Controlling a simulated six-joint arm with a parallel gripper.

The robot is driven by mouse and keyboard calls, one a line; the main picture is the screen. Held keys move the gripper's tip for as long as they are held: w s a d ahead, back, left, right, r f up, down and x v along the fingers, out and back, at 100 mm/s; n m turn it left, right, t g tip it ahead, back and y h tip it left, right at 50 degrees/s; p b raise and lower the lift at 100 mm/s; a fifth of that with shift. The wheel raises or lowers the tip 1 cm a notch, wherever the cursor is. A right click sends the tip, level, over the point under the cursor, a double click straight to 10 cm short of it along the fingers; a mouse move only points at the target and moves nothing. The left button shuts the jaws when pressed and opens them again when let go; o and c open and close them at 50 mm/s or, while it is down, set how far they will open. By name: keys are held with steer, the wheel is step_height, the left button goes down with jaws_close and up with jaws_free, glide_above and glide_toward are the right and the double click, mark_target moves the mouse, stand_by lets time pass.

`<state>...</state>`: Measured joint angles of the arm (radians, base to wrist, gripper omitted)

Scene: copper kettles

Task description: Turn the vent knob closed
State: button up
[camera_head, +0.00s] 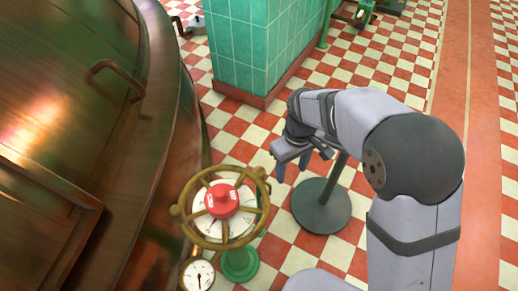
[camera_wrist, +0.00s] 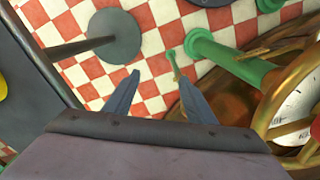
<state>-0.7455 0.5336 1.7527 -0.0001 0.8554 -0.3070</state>
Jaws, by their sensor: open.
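A red knob (camera_head: 221,199) sits at the middle of a pale dial (camera_head: 224,228), inside a brass handwheel (camera_head: 184,228) on a green post (camera_head: 239,264). I take it to be the vent knob; its setting is too small to read. My gripper (camera_head: 292,167) is open and empty, up and to the right of the wheel and apart from it. In the wrist view the two fingers of my gripper (camera_wrist: 158,76) point over the checkered floor.
A large copper kettle (camera_head: 120,190) with a handle fills the left. A small gauge (camera_head: 197,275) is below the wheel. A dark stand with a round base (camera_head: 321,206) is behind my gripper, its top hidden. A green tiled pillar (camera_head: 262,45) stands behind. Floor at right is open.

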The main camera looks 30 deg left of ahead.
mark_target(259, 171)
steer(key=s+a+r+n+p, duration=0.1)
steer(key=a+r+p, duration=0.1)
steer(key=s+a+r+n+p, duration=0.1)
steer(key=a+p, duration=0.1)
steer(key=a, duration=0.1)
steer(key=s+a+r+p, duration=0.1)
steer(key=a+r+p, duration=0.1)
steer(key=a, duration=0.1)
steer(key=shift+r+n, duration=0.35)
steer(key=shift+n, duration=0.05)
steer(key=shift+s+a, duration=0.2)
steer(key=shift+a, duration=0.1)
steer(key=shift+f+b, duration=0.4)
steer(key=shift+f, duration=3.25)
steer(key=c, duration=1)
